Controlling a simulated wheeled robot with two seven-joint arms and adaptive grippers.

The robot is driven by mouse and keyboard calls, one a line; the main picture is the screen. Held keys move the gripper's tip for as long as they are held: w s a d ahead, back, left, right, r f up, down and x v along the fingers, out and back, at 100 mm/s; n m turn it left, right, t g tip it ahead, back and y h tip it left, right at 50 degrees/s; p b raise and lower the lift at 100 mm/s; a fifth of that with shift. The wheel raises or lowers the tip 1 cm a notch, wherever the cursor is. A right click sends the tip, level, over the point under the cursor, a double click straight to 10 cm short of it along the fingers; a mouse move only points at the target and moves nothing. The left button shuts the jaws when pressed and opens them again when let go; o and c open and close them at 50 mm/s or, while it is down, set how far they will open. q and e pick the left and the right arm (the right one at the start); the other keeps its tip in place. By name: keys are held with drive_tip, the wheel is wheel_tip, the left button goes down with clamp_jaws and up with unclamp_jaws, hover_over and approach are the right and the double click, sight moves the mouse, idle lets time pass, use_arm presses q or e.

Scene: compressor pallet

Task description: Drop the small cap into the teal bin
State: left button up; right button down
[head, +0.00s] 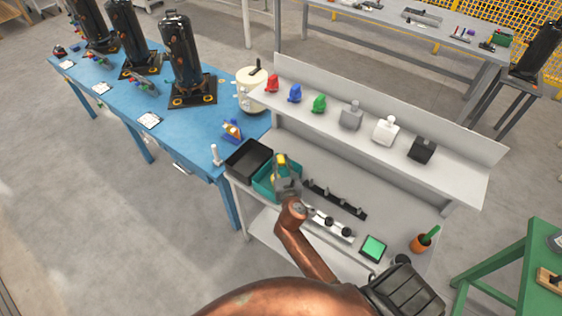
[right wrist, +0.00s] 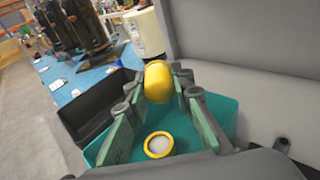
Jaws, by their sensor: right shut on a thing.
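The small cap (right wrist: 157,82) is yellow and rounded. It sits between the fingertips of my right gripper (right wrist: 163,90), which is shut on it. In the head view the right gripper (head: 284,176) is over the teal bin (head: 262,181), with the yellow cap (head: 281,159) at its tip. In the right wrist view the teal bin (right wrist: 218,112) lies below the fingers. A yellow ring-shaped piece with a pale centre (right wrist: 160,145) shows inside the bin, below the held cap.
A black bin (head: 249,160) stands left of the teal bin. A black rail (head: 335,200) with small parts lies to the right. A raised shelf (head: 380,125) behind holds several coloured pieces. A blue table (head: 150,95) with compressors stands to the left.

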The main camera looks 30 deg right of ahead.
drive_tip(key=c, duration=1.6)
unclamp_jaws()
drive_tip(key=v, duration=1.2)
drive_tip(key=shift+a, duration=0.1)
